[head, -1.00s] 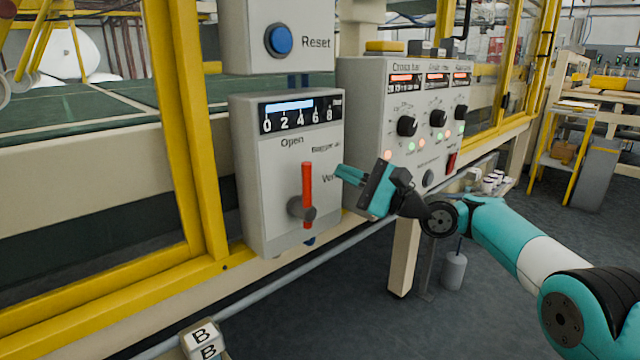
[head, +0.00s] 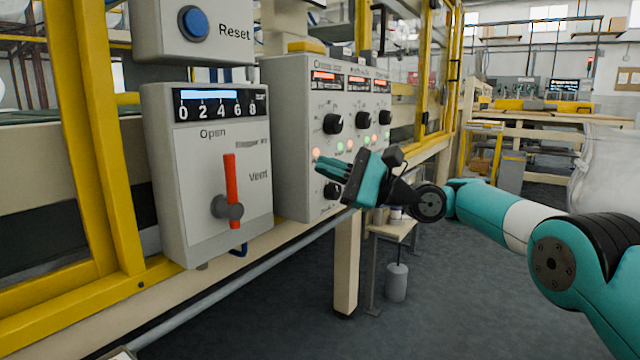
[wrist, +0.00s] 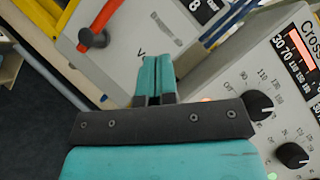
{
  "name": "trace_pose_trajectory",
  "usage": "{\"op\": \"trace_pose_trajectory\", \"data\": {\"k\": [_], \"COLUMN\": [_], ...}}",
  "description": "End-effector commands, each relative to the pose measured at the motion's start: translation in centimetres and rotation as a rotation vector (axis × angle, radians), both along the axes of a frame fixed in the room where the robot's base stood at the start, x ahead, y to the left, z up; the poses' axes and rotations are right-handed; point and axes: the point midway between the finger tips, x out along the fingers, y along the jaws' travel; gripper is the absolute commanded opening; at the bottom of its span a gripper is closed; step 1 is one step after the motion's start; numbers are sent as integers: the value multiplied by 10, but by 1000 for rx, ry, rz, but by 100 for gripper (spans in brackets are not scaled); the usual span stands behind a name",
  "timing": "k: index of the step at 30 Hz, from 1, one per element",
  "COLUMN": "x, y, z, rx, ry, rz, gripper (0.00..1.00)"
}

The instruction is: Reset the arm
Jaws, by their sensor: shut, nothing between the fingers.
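My teal gripper (head: 330,170) is in the head view, in front of the grey knob panel and right of the valve box. Its fingers are shut with nothing between them and point left. In the wrist view the two closed fingers (wrist: 152,77) show at the middle. The valve box (head: 190,150) carries a red lever (head: 231,180) standing upright, with "Open" above it and "Vent" to its right. The lever also shows in the wrist view (wrist: 103,16), apart from the fingers. My arm reaches in from the lower right.
A blue Reset button (head: 193,23) is on the box above. The knob panel (head: 290,130) with lit red displays stands behind my gripper. Yellow frame posts (head: 100,130) are at the left. A rail (head: 250,275) runs below the boxes. Open floor lies at the lower right.

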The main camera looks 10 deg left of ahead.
Motion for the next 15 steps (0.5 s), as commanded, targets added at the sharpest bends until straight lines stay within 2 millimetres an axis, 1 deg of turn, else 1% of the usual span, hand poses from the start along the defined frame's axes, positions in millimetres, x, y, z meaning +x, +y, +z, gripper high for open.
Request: {"op": "trace_pose_trajectory", "data": {"k": [11, 15], "x": [0, 0], "y": [-1, -2], "z": [1, 7], "rx": [0, -26], "ry": [-1, -39], "rz": [0, -29], "gripper": [0, 0]}}
